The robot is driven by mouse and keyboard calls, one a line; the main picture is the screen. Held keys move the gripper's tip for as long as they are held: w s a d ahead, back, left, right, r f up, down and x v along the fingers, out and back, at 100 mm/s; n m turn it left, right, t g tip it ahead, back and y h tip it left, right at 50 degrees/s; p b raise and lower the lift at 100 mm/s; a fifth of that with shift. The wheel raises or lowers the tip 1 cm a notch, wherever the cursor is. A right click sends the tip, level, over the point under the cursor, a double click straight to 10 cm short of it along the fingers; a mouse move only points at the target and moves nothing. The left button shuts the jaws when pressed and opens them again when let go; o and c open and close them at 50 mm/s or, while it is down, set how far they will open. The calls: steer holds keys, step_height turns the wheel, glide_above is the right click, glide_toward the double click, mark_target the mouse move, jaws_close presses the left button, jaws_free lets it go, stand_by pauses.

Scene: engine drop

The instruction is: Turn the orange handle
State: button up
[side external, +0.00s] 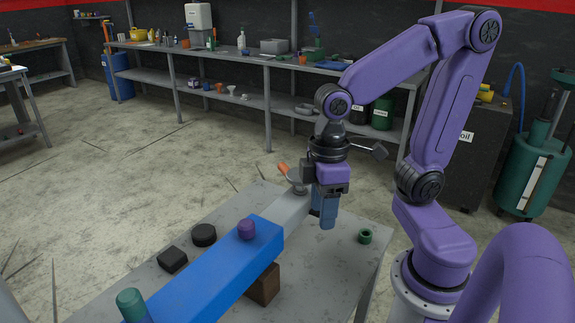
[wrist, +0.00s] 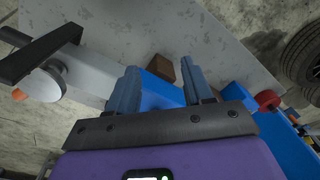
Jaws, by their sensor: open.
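The orange handle (side external: 283,168) sticks out to the left from a round grey fitting (side external: 297,177) at the far end of a grey bar, beyond the blue beam (side external: 215,275). In the wrist view a small orange end (wrist: 18,94) shows at the left, beside a pale round disc (wrist: 45,82); a dark bar hides part of this area. My gripper (side external: 324,220) points down, just right of the fitting and apart from the handle. In the wrist view my gripper (wrist: 158,85) is open, with nothing held between its blue-grey fingers.
The grey table (side external: 335,275) carries a brown block (side external: 263,285), two black pieces (side external: 172,259) (side external: 204,235) and a green ring (side external: 365,237).

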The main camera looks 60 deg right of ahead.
steer(key=w+d+r+m, duration=0.2)
steer(key=w+r+m, duration=0.15)
steer(key=w, duration=0.35)
steer(key=m+t+y, duration=0.1)
steer(key=m, duration=1.1)
glide_toward(287, 167)
steer(key=shift+n, duration=0.25)
steer(key=f, duration=0.6)
steer(key=w+a+f, duration=0.1)
steer(key=f, duration=0.2)
jaws_close()
